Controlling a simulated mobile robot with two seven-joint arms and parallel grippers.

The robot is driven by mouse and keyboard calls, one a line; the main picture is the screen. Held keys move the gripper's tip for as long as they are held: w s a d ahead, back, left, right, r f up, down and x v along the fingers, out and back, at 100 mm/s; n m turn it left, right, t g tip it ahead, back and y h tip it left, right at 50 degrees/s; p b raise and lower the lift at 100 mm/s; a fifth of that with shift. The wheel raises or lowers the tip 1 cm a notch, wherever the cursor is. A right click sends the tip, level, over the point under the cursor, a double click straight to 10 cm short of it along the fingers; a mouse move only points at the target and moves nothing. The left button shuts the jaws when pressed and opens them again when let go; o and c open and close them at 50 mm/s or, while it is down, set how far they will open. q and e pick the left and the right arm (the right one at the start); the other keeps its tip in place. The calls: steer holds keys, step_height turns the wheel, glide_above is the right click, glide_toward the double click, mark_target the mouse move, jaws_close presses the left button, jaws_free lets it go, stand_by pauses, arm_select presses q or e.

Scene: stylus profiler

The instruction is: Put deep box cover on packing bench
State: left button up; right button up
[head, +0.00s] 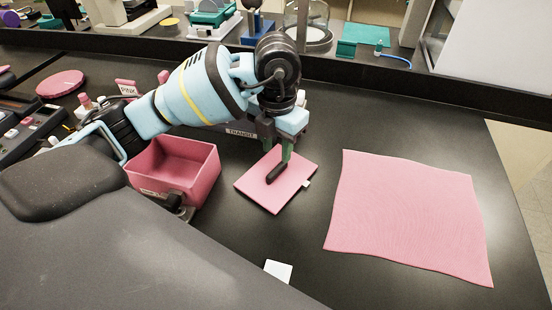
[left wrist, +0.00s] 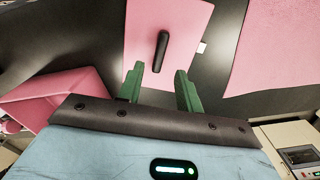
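The deep box cover (head: 250,186), a flat pink plate with a black bar handle (head: 277,173), lies on the dark bench top, right of the open pink box (head: 160,167). A small white tab shows at its right edge. My left gripper (head: 279,155) points down over the cover, its green fingers apart. In the left wrist view the cover (left wrist: 185,30) lies beyond the fingertips (left wrist: 160,84), with the handle (left wrist: 162,52) lined up with the gap between them. Whether the fingers reach down beside the handle is unclear. My right gripper is not in view.
A pink mat (head: 405,215) lies flat to the right, with nothing on it. A white card (head: 278,271) lies near the front. A label reading TRANSIT (head: 241,133) stands behind the gripper. A raised ledge with instruments runs along the back.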

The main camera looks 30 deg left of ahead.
mark_target(277, 169)
arm_select(q)
step_height(277, 169, up, 6)
steer(key=shift+p, duration=0.3)
